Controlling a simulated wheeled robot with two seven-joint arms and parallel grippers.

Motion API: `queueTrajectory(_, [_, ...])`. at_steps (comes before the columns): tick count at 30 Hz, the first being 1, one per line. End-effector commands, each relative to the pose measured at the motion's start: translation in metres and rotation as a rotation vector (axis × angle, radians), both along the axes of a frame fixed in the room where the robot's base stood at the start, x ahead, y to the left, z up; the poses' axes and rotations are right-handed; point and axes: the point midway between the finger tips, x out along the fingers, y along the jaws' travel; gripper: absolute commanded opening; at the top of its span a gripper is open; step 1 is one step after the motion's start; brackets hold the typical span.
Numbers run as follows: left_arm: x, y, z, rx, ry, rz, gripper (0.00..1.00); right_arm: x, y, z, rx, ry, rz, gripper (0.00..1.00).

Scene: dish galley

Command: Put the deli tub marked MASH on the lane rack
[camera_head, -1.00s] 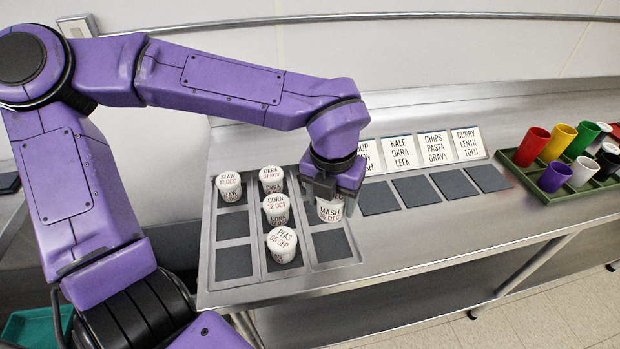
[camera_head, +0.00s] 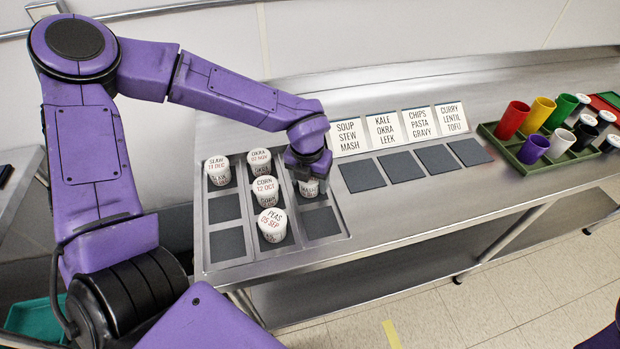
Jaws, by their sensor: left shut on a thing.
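My left gripper (camera_head: 308,176) is shut on the white deli tub marked MASH (camera_head: 309,189), mostly hidden under the fingers. It holds the tub upright at the right lane of the lane rack (camera_head: 342,237), towards the back. I cannot tell whether the tub's base touches the rack. The middle lane has tubs marked OKRA (camera_head: 259,157), CORN (camera_head: 265,187) and PEAS (camera_head: 272,226), from back to front. A SLAW tub (camera_head: 217,171) stands at the back of the left lane. My right gripper is not in view.
Cards with food names, including a SOUP STEW MASH card (camera_head: 348,136), stand behind dark square pads (camera_head: 362,177) to the right. A green tray (camera_head: 520,160) of coloured cups stands farther right. The front cells of the left and right lanes are bare.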

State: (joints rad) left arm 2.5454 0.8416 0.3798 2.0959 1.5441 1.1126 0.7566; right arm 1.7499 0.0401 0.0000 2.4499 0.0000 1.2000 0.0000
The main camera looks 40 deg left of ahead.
Motion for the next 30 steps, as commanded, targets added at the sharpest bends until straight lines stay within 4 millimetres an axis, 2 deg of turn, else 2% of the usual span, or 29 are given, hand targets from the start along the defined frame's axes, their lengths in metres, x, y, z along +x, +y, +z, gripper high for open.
queueTrajectory(2, [0.0,0.0,-0.004,0.0,0.001,0.001,0.3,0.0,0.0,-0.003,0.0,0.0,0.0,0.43])
queueTrajectory(3, [0.0,0.0,-0.004,0.0,0.001,0.001,0.7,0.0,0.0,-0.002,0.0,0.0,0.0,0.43])
queueTrajectory(4, [0.0,0.0,-0.003,0.0,0.001,0.001,0.74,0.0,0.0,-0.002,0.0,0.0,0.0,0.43])
queueTrajectory(12, [0.0,0.0,-0.002,0.0,0.001,0.0,0.74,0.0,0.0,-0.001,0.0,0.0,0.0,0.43])
queueTrajectory(16, [0.0,0.0,0.011,-0.001,-0.003,0.001,0.74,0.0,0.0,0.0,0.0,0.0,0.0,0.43])
queueTrajectory(24, [-0.008,-0.002,0.079,-0.001,-0.006,0.002,0.74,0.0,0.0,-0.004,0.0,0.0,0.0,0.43])
queueTrajectory(30, [-0.013,-0.003,0.113,-0.001,-0.002,0.001,0.74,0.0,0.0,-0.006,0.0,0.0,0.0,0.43])
